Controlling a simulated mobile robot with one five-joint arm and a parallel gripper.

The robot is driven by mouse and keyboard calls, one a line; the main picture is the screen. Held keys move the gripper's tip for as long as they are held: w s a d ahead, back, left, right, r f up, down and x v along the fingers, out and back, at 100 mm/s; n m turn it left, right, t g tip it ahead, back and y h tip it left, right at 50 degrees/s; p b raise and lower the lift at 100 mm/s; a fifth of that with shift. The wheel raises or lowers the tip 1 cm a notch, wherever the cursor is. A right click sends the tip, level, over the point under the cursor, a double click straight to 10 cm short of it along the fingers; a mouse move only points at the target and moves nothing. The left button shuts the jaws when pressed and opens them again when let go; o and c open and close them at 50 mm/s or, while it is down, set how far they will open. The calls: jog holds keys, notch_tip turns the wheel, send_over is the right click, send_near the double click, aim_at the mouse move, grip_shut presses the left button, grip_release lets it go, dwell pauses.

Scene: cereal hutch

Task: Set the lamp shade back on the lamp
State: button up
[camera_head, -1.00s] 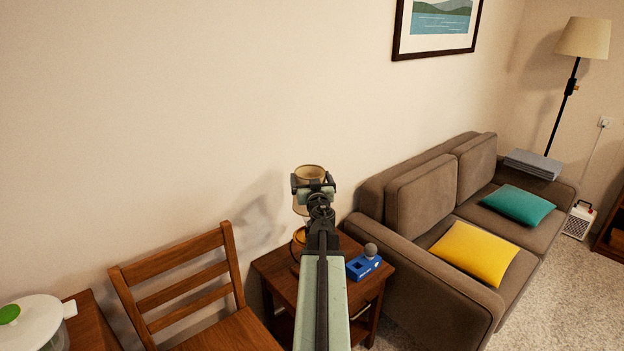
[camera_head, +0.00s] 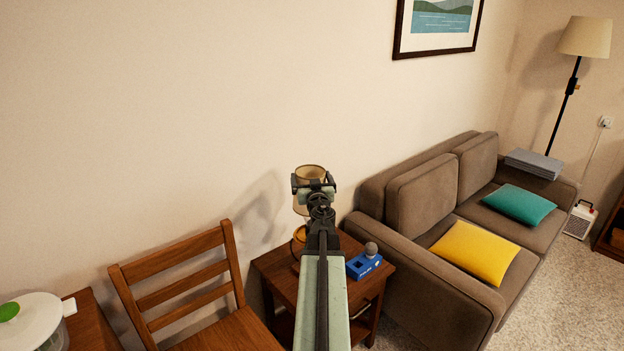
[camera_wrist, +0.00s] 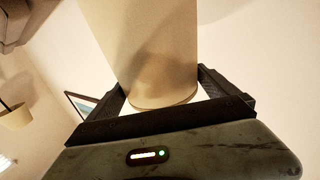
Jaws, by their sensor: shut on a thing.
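The lamp shade (camera_head: 310,171), tan and round, is held upright at the far end of my arm, above the side table. My gripper (camera_head: 313,183) is shut on it and hides its middle. In the wrist view the pale shade (camera_wrist: 150,45) stands between the two dark fingers of my gripper (camera_wrist: 160,88). The amber lamp base (camera_head: 298,240) stands on the wooden side table (camera_head: 275,264), below the shade and partly hidden by my arm. I cannot tell whether shade and lamp touch.
A blue box with a grey knob (camera_head: 363,264) sits on the table, right of my arm. A wooden chair (camera_head: 185,285) stands to the left and a brown sofa (camera_head: 415,285) to the right. The wall is close behind the lamp. A floor lamp (camera_head: 585,38) stands far right.

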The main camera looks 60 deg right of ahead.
jog(key=shift+f, duration=0.1)
jog(key=shift+f+b, duration=4.95)
jog(key=shift+b, duration=0.05)
jog(key=shift+f+b, duration=0.35)
jog(key=shift+b, duration=0.05)
jog(key=shift+f+b, duration=1.05)
jog(key=o, duration=1.5)
jog(key=shift+c, duration=0.2)
